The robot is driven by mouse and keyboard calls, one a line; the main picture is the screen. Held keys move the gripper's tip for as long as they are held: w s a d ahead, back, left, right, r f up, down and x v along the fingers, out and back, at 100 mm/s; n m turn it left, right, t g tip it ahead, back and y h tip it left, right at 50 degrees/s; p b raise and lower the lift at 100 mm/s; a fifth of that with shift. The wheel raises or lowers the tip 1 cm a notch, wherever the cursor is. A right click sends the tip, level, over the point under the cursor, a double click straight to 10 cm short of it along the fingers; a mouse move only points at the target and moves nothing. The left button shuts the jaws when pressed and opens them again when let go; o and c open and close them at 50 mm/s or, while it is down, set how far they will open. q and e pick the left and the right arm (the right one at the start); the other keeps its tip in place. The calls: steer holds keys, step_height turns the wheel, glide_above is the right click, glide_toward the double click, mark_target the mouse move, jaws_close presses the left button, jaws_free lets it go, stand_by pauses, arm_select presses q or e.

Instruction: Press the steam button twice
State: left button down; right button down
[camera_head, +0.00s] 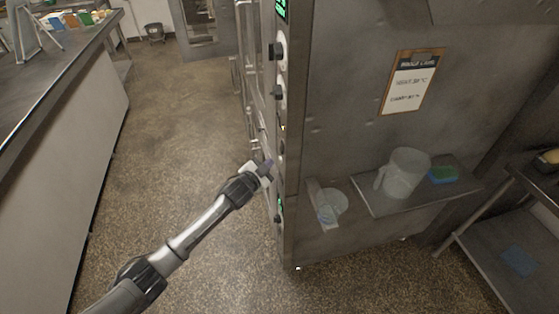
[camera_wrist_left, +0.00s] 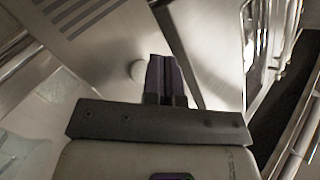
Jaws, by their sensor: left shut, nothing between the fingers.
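The oven's control panel (camera_head: 283,120) shows edge-on in the head view, with dark knobs and green displays. The steam button cannot be picked out by a label. My left gripper (camera_head: 266,166) is at the panel's lower half, fingers pointing at it. In the left wrist view its two dark fingers (camera_wrist_left: 164,78) are shut together with nothing between them. Whether the fingertips touch the panel cannot be told. My right gripper is not in view.
A long counter (camera_head: 60,60) stands left. The speckled floor (camera_head: 180,120) between is clear.

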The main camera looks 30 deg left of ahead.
arm_select(q)
steer(key=shift+w+d, duration=0.1)
steer(key=shift+d, duration=0.05)
steer(key=shift+w+d, duration=0.2)
steer(key=shift+w, duration=0.05)
stand_by(0.6)
steer(key=shift+w+d, duration=0.25)
stand_by(0.7)
steer(key=shift+s+a+p, duration=0.55)
steer(key=shift+s+p, duration=0.05)
